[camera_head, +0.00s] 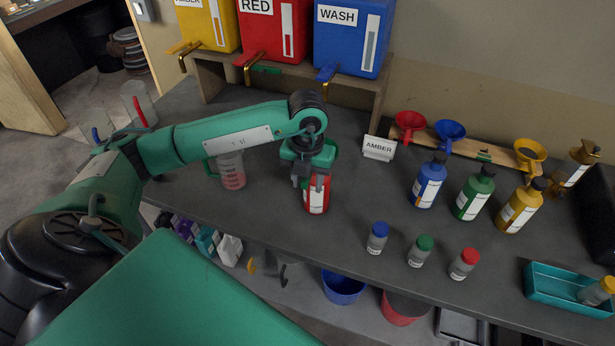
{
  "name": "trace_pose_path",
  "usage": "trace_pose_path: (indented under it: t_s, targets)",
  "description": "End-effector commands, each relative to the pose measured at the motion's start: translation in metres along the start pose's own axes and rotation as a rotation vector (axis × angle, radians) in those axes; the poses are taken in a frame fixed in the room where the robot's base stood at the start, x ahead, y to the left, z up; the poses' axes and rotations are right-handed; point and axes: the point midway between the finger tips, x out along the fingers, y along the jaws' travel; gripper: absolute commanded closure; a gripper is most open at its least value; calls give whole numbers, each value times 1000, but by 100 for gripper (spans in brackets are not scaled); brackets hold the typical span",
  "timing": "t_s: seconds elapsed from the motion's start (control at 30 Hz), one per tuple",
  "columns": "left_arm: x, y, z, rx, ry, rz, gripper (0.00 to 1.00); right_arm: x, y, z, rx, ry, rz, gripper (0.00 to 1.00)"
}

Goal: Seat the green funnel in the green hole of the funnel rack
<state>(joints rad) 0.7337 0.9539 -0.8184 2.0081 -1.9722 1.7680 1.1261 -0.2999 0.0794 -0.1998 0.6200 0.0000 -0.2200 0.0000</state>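The funnel rack (465,146) is a wooden strip at the back right of the counter. A red funnel (409,121), a blue funnel (449,131) and a yellow funnel (530,150) sit along it. A green patch (484,155) marks the spot between blue and yellow, and no funnel stands there. I cannot make out a green funnel clearly. My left gripper (308,182) points down at a red bottle (317,199) in the middle of the counter. Its fingers overlap the bottle's top, so I cannot tell whether they grip it. My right gripper is out of view.
Yellow, red (272,30) and blue (352,35) tanks stand on a shelf behind. A measuring jug (231,171) is left of the red bottle. An AMBER sign (379,148), several bottles (474,193) and small jars (420,251) occupy the right. A teal tray (560,290) lies front right.

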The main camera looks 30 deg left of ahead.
Motion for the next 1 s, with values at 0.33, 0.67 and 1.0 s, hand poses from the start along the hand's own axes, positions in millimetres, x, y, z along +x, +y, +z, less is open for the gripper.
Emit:
trace_pose_path:
  t_s: [0.33, 0.67, 1.0]
  targets:
    - [4, 0, 0, 0, 0, -1, 62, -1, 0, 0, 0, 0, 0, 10]
    - [3, 0, 0, 0, 0, -1, 100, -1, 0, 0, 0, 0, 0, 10]
    - [-2, 0, 0, 0, 0, 0, 100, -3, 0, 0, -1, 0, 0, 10]
